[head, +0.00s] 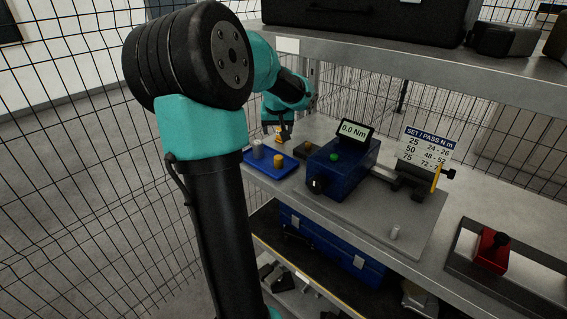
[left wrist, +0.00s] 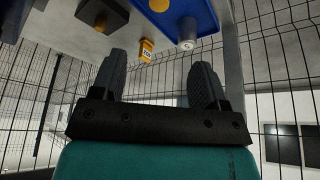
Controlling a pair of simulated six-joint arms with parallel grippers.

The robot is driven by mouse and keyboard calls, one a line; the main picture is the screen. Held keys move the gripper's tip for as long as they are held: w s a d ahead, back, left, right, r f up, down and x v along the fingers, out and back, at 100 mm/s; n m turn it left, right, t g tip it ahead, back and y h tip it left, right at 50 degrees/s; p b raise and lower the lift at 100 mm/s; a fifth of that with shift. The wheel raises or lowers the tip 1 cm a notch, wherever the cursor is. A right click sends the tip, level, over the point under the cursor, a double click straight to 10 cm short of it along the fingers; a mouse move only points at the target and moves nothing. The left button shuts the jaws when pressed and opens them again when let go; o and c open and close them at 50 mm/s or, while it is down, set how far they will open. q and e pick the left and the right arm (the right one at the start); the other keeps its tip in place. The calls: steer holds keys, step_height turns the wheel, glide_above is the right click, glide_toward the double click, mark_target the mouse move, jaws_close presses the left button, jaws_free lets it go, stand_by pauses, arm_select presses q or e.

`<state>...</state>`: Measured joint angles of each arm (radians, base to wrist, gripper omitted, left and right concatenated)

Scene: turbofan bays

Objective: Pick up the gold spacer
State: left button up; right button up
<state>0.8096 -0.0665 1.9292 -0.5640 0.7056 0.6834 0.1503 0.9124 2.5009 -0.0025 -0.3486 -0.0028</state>
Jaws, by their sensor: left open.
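The gold spacer (head: 278,160) is a short gold cylinder standing on a small blue tray (head: 263,170) at the left end of the bench. A grey cylinder (head: 257,150) stands on the same tray. In the left wrist view, the gold spacer (left wrist: 159,4) is cut by the top edge, with the grey cylinder (left wrist: 187,36) below it to the right. My left gripper (head: 278,132) is behind the tray, apart from the spacer. In the left wrist view, my left gripper (left wrist: 160,66) has its fingers wide apart and nothing between them. My right gripper is not in view.
A small yellow tag (left wrist: 146,50) is near the left finger. A dark block (head: 304,150) with a gold knob sits beside the tray. The blue tester (head: 342,166), reading 0.0 Nm, stands to its right. A shelf (head: 375,57) overhangs behind, and wire mesh surrounds the bench.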

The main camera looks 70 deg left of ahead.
arm_select(q)
steer(key=shift+f, duration=0.15)
glide_toward(278, 157)
steer(key=x, duration=0.5)
steer(key=shift+a+f, duration=0.1)
steer(key=shift+f, duration=0.05)
steer(key=shift+f, duration=0.1)
steer(key=shift+x, duration=2.55)
steer(key=shift+w, duration=0.1)
steer(key=shift+c, duration=0.3)
steer(key=c, duration=1.1)
